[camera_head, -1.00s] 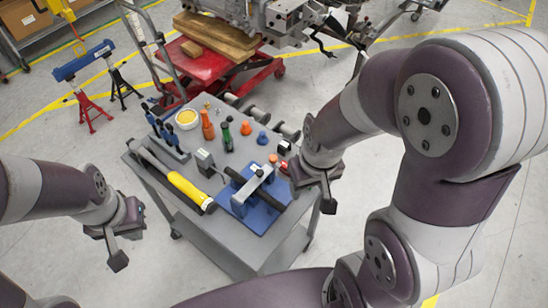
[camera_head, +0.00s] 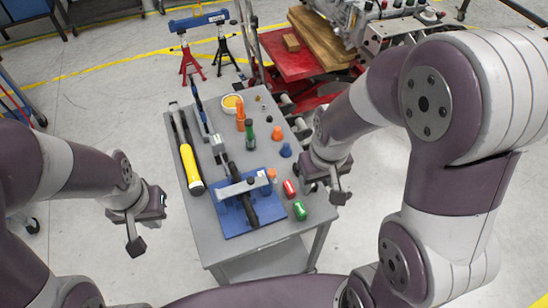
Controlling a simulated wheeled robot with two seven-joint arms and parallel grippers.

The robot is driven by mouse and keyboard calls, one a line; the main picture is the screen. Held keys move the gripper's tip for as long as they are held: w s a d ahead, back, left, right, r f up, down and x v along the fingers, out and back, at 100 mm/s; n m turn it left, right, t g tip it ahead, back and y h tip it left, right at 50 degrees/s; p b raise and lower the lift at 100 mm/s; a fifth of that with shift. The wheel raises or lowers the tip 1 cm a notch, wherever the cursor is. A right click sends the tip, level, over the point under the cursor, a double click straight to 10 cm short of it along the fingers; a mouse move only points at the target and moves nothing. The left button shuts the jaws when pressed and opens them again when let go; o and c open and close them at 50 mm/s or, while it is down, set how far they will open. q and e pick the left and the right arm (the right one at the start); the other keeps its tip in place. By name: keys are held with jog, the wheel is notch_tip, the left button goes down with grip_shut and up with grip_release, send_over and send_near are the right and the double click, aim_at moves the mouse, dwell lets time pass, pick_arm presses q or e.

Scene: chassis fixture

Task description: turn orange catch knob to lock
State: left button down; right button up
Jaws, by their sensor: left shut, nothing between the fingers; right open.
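The chassis fixture is a blue plate (camera_head: 232,221) with a grey crossbar (camera_head: 241,187) and a black bar, on a grey cart top (camera_head: 203,232). A small orange knob (camera_head: 271,174) sits by the right end of the crossbar; I take it for the catch knob, and its turn angle is too small to tell. My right gripper (camera_head: 340,197) hangs at the cart's right edge, right of the knob and apart from it, open and empty. My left gripper (camera_head: 136,246) is shut and empty, left of the cart over the floor.
On the cart are a yellow-handled tool (camera_head: 190,165), a yellow bowl (camera_head: 232,103), an orange bottle (camera_head: 240,118), a green one (camera_head: 249,134), orange and blue knobs, a red block (camera_head: 290,188) and a green block (camera_head: 300,210). A red lift (camera_head: 291,56) stands behind.

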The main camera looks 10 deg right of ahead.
jog(key=w+a+f+n, duration=0.1)
jog(key=w+a+f, duration=0.1)
jog(key=w, duration=0.3)
jog(key=n+b, duration=0.3)
jog(key=n, duration=0.2)
send_near(272, 172)
pick_arm(q)
jog(key=shift+w+a+f+p, duration=0.1)
jog(key=shift+w+f+p, duration=0.2)
jog(key=shift+f+p, duration=0.6)
pick_arm(e)
jog(key=shift+g+h, duration=0.3)
jog(key=shift+g, duration=0.1)
jog(key=f, duration=0.5)
jog(key=w+f, duration=0.1)
jog(key=f, duration=0.2)
jog(key=shift+a+f, duration=0.15)
jog(key=shift+f, duration=0.2)
pick_arm(q)
jog(key=shift+r, duration=0.2)
pick_arm(e)
grip_shut()
